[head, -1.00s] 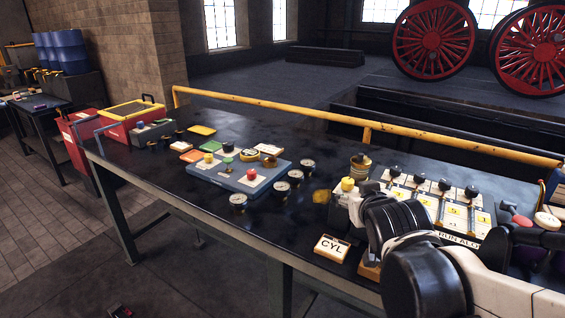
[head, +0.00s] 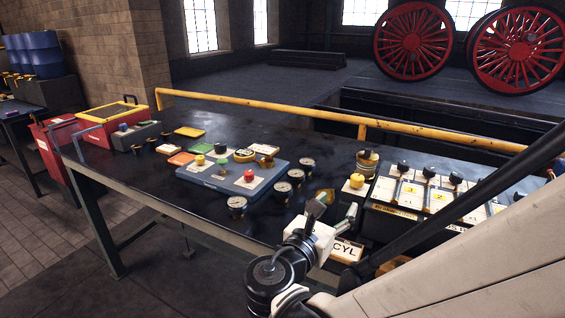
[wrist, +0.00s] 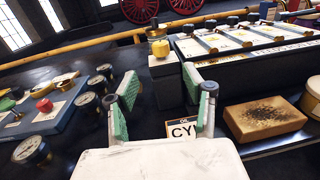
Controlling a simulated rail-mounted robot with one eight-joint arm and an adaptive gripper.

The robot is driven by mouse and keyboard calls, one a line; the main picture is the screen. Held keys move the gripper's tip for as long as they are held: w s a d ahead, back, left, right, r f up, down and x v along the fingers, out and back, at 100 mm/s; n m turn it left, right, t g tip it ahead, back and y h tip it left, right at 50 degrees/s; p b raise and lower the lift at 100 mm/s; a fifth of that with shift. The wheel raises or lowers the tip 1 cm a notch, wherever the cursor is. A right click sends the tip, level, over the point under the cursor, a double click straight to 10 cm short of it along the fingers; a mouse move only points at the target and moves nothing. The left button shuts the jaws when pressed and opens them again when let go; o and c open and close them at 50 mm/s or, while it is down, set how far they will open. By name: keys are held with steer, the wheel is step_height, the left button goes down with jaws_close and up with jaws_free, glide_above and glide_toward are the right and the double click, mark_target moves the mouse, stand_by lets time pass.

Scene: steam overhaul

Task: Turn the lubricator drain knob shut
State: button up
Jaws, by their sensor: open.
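A yellow round knob (head: 357,181) stands on top of a small dark block beside the left end of the lever box; I take it for the drain knob, but no label on it is readable. In the wrist view the yellow knob (wrist: 160,48) is ahead, beyond the fingertips and between their lines. My gripper (head: 333,208) is open and empty, with green-padded fingers, in front of the block and apart from the knob. In the wrist view my gripper (wrist: 158,82) has its fingers spread wide. A CYL plate (head: 346,250) lies just below it.
The lever box (head: 405,213) with several black knobs stands right of the block. Round gauges (head: 237,205) and a blue panel (head: 205,178) with coloured buttons lie to the left. A stained tan block (wrist: 264,118) is at right in the wrist view. A yellow rail (head: 300,110) runs behind.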

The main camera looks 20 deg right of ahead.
mark_target(356, 181)
steer(key=b+x, duration=0.1)
steer(key=x, duration=1.2)
steer(key=shift+w+d+b, duration=0.25)
steer(key=shift+d+b, duration=0.05)
jaws_close()
